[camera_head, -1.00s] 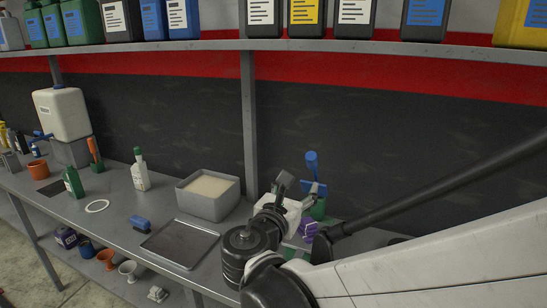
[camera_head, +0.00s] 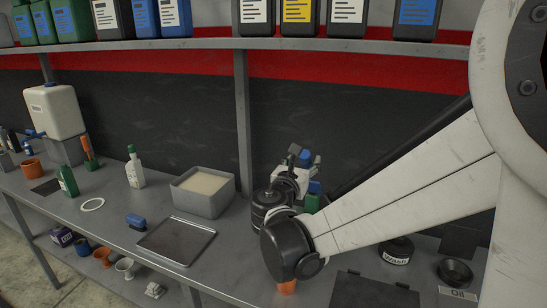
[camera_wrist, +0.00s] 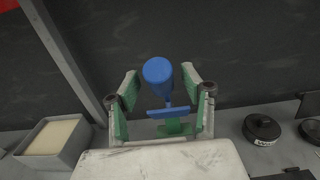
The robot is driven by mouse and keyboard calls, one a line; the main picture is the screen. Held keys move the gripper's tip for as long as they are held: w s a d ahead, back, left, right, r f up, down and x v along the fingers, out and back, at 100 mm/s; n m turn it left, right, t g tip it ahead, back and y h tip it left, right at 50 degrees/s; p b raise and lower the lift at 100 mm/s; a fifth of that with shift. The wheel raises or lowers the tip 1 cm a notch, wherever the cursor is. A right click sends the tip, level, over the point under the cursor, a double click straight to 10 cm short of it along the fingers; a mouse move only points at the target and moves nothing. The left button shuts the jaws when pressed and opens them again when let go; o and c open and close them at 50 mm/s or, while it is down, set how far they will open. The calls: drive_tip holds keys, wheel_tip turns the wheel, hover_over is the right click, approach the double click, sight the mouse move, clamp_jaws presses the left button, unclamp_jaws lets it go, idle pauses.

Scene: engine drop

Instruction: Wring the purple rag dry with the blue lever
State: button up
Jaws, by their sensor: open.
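The blue lever's rounded top (camera_wrist: 158,70) stands upright in the wrist view, above a blue crossbar (camera_wrist: 168,112) and a green base (camera_wrist: 174,128). My gripper (camera_wrist: 159,78) is open, with one green-padded finger on each side of the lever and gaps visible at both sides. My arm covers much of the wringer there. The purple rag cannot be seen in either current view.
A grey tub (camera_head: 203,194) with pale contents stands left of my gripper, and a flat metal tray (camera_head: 177,240) lies before it. A black "Wash" container (camera_head: 397,251) stands to the right. A shelf (camera_head: 210,44) of jugs runs above. The dark wall is close behind.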

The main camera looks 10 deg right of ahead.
drive_tip(key=shift+w+d, duration=0.25)
drive_tip(key=shift+w, duration=0.15)
clamp_jaws()
